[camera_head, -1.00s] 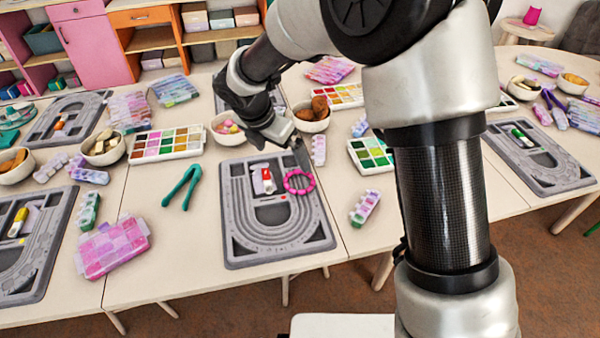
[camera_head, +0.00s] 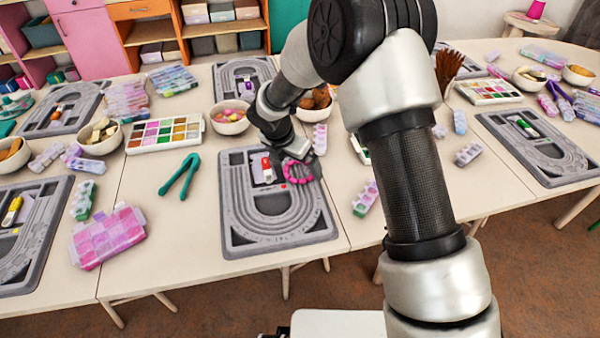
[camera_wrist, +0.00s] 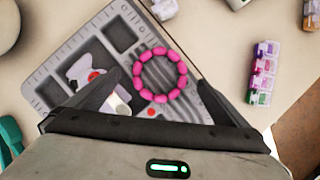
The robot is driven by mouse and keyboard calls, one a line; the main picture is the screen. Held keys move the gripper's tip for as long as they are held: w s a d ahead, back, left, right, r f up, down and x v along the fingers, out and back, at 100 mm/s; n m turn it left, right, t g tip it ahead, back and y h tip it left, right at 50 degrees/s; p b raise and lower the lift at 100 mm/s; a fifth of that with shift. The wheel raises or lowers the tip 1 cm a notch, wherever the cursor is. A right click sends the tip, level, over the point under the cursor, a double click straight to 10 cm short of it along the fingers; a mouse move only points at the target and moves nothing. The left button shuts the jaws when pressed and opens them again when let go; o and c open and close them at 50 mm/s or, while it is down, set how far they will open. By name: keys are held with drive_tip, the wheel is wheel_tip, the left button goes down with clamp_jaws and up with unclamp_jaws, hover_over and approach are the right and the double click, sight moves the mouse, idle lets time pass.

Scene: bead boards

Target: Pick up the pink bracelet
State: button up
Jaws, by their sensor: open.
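The pink bracelet (camera_head: 285,170), a ring of pink beads, lies on the upper right part of the grey bead board (camera_head: 238,228). In the wrist view the bracelet (camera_wrist: 139,84) shows as a whole ring just beyond and between my two fingers. My gripper (camera_head: 296,163) is over the board's upper right corner, close to the bracelet. I cannot tell whether a finger touches the bracelet.
A white and red item (camera_head: 267,168) lies in a board compartment beside the bracelet. Teal pliers (camera_head: 180,177) lie left of the board. A bowl of beads (camera_head: 230,118) and a paint palette (camera_head: 165,134) stand behind. A pink-lidded box (camera_head: 108,236) is at front left.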

drive_tip(key=shift+x, duration=0.85)
drive_tip(key=shift+s, duration=0.1)
drive_tip(key=c, duration=1.1)
drive_tip(key=shift+c, duration=0.2)
drive_tip(key=shift+r, duration=0.15)
